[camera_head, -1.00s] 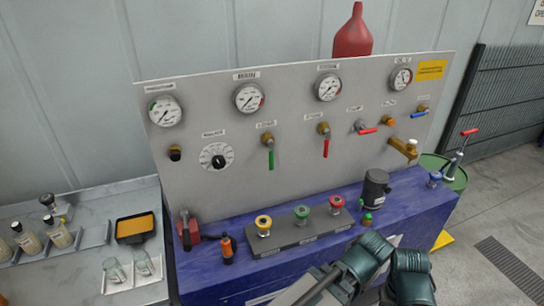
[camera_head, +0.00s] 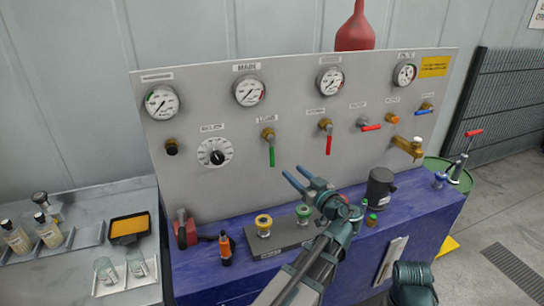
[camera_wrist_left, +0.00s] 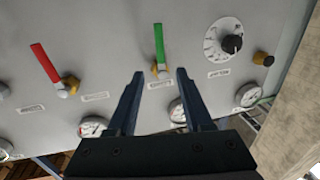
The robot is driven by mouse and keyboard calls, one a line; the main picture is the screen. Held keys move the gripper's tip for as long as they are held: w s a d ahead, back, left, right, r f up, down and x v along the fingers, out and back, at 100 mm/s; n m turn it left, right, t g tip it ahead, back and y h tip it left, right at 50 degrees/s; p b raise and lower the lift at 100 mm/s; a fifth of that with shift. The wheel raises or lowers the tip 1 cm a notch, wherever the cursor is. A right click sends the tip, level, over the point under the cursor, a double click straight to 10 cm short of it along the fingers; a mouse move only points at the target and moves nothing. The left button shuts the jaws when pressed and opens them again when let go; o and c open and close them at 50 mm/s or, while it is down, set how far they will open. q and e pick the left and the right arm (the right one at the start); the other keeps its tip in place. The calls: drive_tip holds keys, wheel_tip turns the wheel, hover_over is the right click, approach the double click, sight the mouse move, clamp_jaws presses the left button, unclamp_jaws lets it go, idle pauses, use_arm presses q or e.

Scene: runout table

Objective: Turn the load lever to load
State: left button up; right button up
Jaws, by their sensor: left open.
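The green-handled lever (camera_head: 272,156) hangs straight down from its brass valve on the grey panel; I take it for the load lever, though its label is too small to read surely. It also shows in the left wrist view (camera_wrist_left: 159,43), where the picture is upside down, between the lines of my fingers. My left gripper (camera_head: 293,171) is open and empty, just right of and slightly below the green handle, in front of the panel. Its fingertips also show in the left wrist view (camera_wrist_left: 160,72); the handle is not gripped. My right gripper is not in view.
A red-handled lever (camera_head: 328,144) hangs to the right of the green one. A black dial (camera_head: 215,152) is to its left, with gauges (camera_head: 249,91) above. Below, a grey block with coloured knobs (camera_head: 264,222) and a black cylinder (camera_head: 380,188) stand on the blue bench.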

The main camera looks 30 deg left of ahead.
sight(273, 155)
use_arm(q)
drive_tip(key=x, duration=1.3)
drive_tip(key=shift+w+a, duration=0.15)
drive_tip(key=shift+a, duration=0.2)
drive_tip(key=shift+c, duration=0.2)
clamp_jaws()
idle(0.8)
